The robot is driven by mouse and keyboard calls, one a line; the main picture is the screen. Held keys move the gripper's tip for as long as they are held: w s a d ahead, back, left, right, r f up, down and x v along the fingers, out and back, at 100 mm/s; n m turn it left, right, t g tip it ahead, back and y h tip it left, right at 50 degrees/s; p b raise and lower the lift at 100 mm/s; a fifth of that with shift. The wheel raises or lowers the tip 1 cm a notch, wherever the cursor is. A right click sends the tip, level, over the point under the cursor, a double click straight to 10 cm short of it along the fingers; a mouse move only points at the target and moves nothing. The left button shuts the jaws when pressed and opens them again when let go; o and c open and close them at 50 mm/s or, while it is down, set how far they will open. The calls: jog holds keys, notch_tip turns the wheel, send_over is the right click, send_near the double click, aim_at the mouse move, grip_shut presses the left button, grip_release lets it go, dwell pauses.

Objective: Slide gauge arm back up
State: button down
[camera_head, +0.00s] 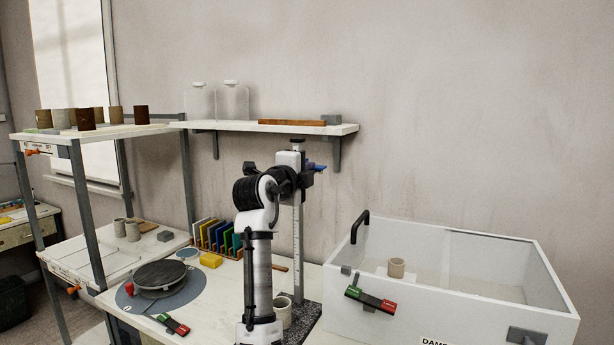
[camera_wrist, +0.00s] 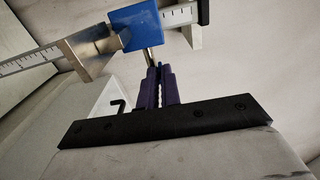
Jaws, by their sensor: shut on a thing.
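The height gauge's upright column (camera_head: 297,235) with its marked scale stands on a dark speckled base (camera_head: 303,322) on the worktable. In the wrist view the scale (camera_wrist: 28,61) runs through a metal slider (camera_wrist: 90,45) beside a blue block (camera_wrist: 137,26), with a thin metal gauge arm (camera_wrist: 149,58) reaching from it toward my fingers. My gripper (camera_wrist: 159,73) has purple fingers, shut on the gauge arm. In the head view my arm and wrist are high, near the column's top, and hide part of it.
A wall shelf (camera_head: 345,128) with clear jars sits above and behind. A pale cup (camera_head: 283,313) is near the base.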

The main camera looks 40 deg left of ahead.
jog(key=c, duration=1.6)
grip_release()
jog(key=shift+s+f, duration=0.1)
jog(key=b+v, duration=0.5)
jog(key=v, duration=0.8)
jog(key=shift+s+d, duration=0.2)
jog(key=shift+s, duration=0.05)
